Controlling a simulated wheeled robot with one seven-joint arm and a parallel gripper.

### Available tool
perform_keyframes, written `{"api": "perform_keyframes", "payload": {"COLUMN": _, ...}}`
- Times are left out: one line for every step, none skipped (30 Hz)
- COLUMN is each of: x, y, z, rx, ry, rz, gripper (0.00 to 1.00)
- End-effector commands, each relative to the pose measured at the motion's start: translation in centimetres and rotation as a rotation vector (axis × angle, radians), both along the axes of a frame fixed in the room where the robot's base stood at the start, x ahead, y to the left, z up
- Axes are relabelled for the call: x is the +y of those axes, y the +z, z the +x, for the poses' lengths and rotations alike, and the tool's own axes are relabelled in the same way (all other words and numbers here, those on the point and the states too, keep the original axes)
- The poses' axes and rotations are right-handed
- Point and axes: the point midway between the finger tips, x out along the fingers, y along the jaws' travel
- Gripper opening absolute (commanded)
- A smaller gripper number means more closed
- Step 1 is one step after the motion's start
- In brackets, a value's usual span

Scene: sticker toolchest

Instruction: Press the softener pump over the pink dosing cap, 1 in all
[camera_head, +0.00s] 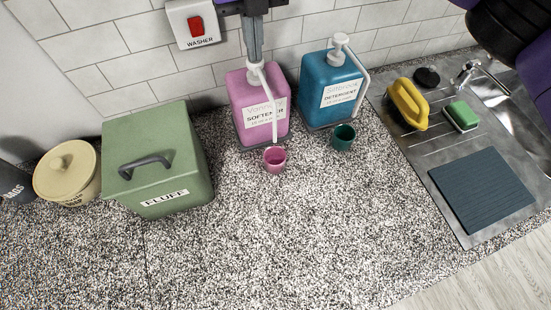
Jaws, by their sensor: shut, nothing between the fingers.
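The pink softener bottle (259,112) stands against the tiled wall, with a white pump head and a long spout bending down in front of it. The pink dosing cap (275,160) stands on the counter below the spout's end. My gripper (255,58) comes down from the top edge, shut and empty, its fingertips right at the top of the softener pump head. I cannot tell whether the fingertips touch the pump. The inside of the cap is too small to tell whether liquid is in it.
The blue detergent bottle (329,88) and a green cap (343,137) stand to the right. A green fluff box (157,160) and a cream lidded jar (68,175) stand left. A washer switch (194,24) is on the wall. The front counter is clear.

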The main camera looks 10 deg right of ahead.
Motion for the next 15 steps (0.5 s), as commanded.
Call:
{"api": "perform_keyframes", "payload": {"x": -0.01, "y": -0.38, "z": -0.05, "rx": 0.003, "ry": 0.000, "rz": -0.001, "gripper": 0.00}}
{"api": "perform_keyframes", "payload": {"x": 0.00, "y": -0.49, "z": -0.06, "rx": 0.003, "ry": 0.000, "rz": -0.001, "gripper": 0.00}}
{"api": "perform_keyframes", "payload": {"x": 0.00, "y": -0.63, "z": -0.06, "rx": 0.003, "ry": 0.000, "rz": -0.001, "gripper": 0.00}}
{"api": "perform_keyframes", "payload": {"x": 0.00, "y": -0.66, "z": -0.06, "rx": 0.003, "ry": 0.001, "rz": -0.001, "gripper": 0.00}}
{"api": "perform_keyframes", "payload": {"x": -0.01, "y": -0.62, "z": -0.05, "rx": 0.003, "ry": 0.001, "rz": -0.001, "gripper": 0.00}}
{"api": "perform_keyframes", "payload": {"x": -0.01, "y": -0.63, "z": -0.05, "rx": 0.003, "ry": 0.001, "rz": -0.001, "gripper": 0.00}}
{"api": "perform_keyframes", "payload": {"x": -0.01, "y": -0.63, "z": -0.05, "rx": 0.003, "ry": 0.001, "rz": -0.001, "gripper": 0.00}}
{"api": "perform_keyframes", "payload": {"x": -0.01, "y": -0.64, "z": -0.06, "rx": 0.003, "ry": 0.001, "rz": -0.001, "gripper": 0.00}}
{"api": "perform_keyframes", "payload": {"x": -0.01, "y": -0.65, "z": -0.06, "rx": 0.003, "ry": 0.000, "rz": -0.001, "gripper": 0.00}}
{"api": "perform_keyframes", "payload": {"x": -0.01, "y": -0.64, "z": -0.06, "rx": 0.003, "ry": 0.001, "rz": -0.001, "gripper": 0.00}}
{"api": "perform_keyframes", "payload": {"x": -0.01, "y": -0.60, "z": -0.06, "rx": 0.004, "ry": 0.000, "rz": -0.001, "gripper": 0.00}}
{"api": "perform_keyframes", "payload": {"x": 0.00, "y": -0.52, "z": -0.06, "rx": 0.004, "ry": 0.001, "rz": -0.001, "gripper": 0.00}}
{"api": "perform_keyframes", "payload": {"x": 0.00, "y": -0.43, "z": -0.06, "rx": 0.004, "ry": 0.001, "rz": -0.001, "gripper": 0.00}}
{"api": "perform_keyframes", "payload": {"x": 0.00, "y": -0.32, "z": -0.07, "rx": 0.004, "ry": 0.001, "rz": -0.001, "gripper": 0.00}}
{"api": "perform_keyframes", "payload": {"x": 0.00, "y": -0.13, "z": -0.07, "rx": 0.004, "ry": 0.001, "rz": -0.001, "gripper": 0.00}}
